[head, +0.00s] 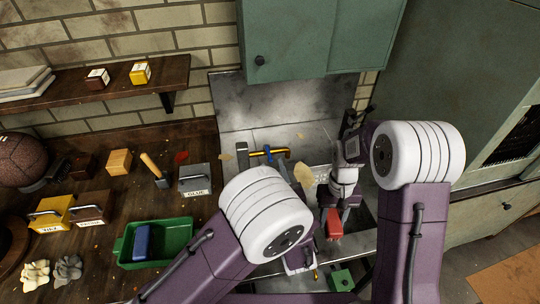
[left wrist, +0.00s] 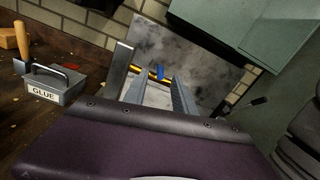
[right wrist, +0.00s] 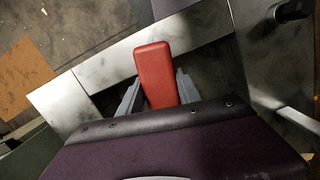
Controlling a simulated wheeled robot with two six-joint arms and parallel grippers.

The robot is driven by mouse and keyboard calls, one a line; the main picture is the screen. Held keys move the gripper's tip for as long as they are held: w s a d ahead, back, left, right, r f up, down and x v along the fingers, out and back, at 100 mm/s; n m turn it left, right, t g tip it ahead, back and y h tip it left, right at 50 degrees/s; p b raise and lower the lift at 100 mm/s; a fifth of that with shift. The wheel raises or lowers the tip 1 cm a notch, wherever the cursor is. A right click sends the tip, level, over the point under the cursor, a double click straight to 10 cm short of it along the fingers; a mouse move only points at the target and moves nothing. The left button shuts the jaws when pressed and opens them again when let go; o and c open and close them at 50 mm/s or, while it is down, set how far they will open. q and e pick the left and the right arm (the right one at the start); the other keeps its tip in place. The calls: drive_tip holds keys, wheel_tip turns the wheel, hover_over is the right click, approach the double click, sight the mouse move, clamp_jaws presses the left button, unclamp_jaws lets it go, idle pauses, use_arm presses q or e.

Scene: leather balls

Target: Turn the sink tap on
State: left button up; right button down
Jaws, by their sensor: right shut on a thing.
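The tap (head: 268,152) shows as a yellow bar with a blue part, in front of the metal back panel behind the sink. My left gripper (head: 262,156) is open, its grey fingers spread and pointing toward the panel. In the left wrist view the tap's yellow and blue part (left wrist: 159,72) appears between the fingers, and I see no grip on it. My right gripper (right wrist: 155,92) is shut on a red block (right wrist: 153,72), which also shows in the head view (head: 335,224) over the sink area. My left arm hides part of the sink.
A grey GLUE box (head: 195,180) and a green tray (head: 122,246) with a blue item stand on the wooden counter at left. A green cabinet (head: 300,40) hangs above the sink. A green block (head: 341,280) lies near the bottom.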

sight(270, 156)
use_arm(q)
drive_tip(key=w, duration=0.4)
drive_tip(key=shift+w+a, duration=0.3)
drive_tip(key=shift+a, duration=0.1)
drive_tip(key=shift+c, duration=0.3)
clamp_jaws()
idle(0.8)
